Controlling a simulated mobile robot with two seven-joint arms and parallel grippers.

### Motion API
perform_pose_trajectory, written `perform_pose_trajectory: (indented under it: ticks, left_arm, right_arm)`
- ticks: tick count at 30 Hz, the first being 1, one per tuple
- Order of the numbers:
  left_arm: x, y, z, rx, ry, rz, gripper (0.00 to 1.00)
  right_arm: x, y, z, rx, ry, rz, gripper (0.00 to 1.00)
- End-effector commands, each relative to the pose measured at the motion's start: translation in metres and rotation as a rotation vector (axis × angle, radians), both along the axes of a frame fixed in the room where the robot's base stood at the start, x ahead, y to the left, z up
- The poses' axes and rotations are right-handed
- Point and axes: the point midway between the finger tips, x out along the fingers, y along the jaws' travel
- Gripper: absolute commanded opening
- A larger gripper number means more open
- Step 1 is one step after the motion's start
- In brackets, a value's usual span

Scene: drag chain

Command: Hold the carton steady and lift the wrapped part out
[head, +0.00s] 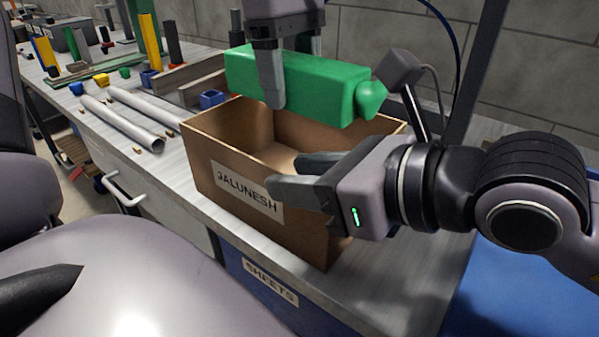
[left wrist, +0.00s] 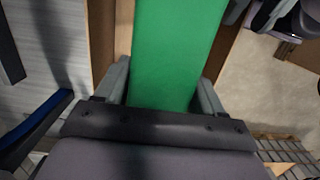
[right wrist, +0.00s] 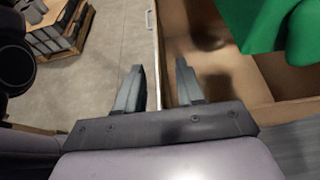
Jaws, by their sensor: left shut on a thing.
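The wrapped part is a green block with a gathered knob at its right end (head: 317,88). My left gripper (head: 283,88) is shut across it from above and holds it over the open top of the carton; one finger is hidden behind it. In the left wrist view the green part (left wrist: 175,50) fills the space between the fingers. The brown carton (head: 225,172) stands upright on the bench with a "JALUNESH" label on its front. My right gripper (head: 305,172) is open at the carton's front wall. In the right wrist view its fingers (right wrist: 160,85) stand on either side of that wall, with gaps.
The grey bench (head: 395,250) carries two pale tubes (head: 125,122), a small blue block (head: 212,99) and several coloured parts to the left. A thin post with a grey box (head: 400,68) stands behind the carton. The bench's front edge runs close to the carton.

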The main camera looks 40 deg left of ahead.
Motion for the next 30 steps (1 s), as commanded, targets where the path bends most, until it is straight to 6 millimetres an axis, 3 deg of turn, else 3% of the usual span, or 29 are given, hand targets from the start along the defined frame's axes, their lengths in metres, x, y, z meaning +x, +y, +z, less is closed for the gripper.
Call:
perform_pose_trajectory:
  ticks: [16,21,30]
  left_arm:
    - [0.000,0.000,0.001,-0.001,-0.002,0.000,0.22]
    - [0.000,0.000,0.001,-0.001,-0.002,0.000,0.22]
    - [0.000,0.000,0.001,-0.001,-0.002,0.000,0.22]
  right_arm:
    - [0.011,-0.089,0.037,0.001,0.000,-0.003,0.38]
    - [0.012,-0.102,0.042,0.000,-0.001,-0.001,0.38]
    - [0.011,-0.104,0.044,0.000,0.000,0.000,0.38]
